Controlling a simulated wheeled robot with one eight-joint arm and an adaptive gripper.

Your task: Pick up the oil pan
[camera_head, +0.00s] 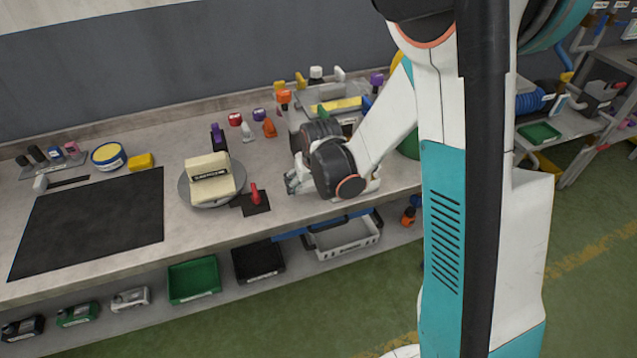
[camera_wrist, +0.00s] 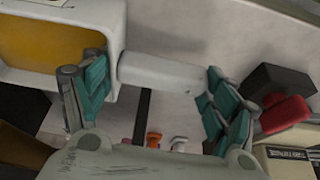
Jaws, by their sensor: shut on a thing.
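In the wrist view, the oil pan appears to be the off-white, square-cornered vessel (camera_wrist: 117,25) with a yellow-brown inside at the upper left. A light grey rounded bar (camera_wrist: 160,72), apparently its handle, reaches between the teal pads of my gripper (camera_wrist: 155,95). My gripper is shut on it. In the head view my gripper (camera_head: 295,182) is low over the bench, right of the red-handled block. I cannot clearly make out the pan there; my arm covers that area.
A round turntable (camera_head: 212,206) carries a cream labelled block (camera_head: 210,177). A red-handled black block (camera_head: 255,200) lies beside it. A grey container with yellow (camera_head: 340,104) and several coloured bottles stand behind. The black mat (camera_head: 95,220) at left is bare.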

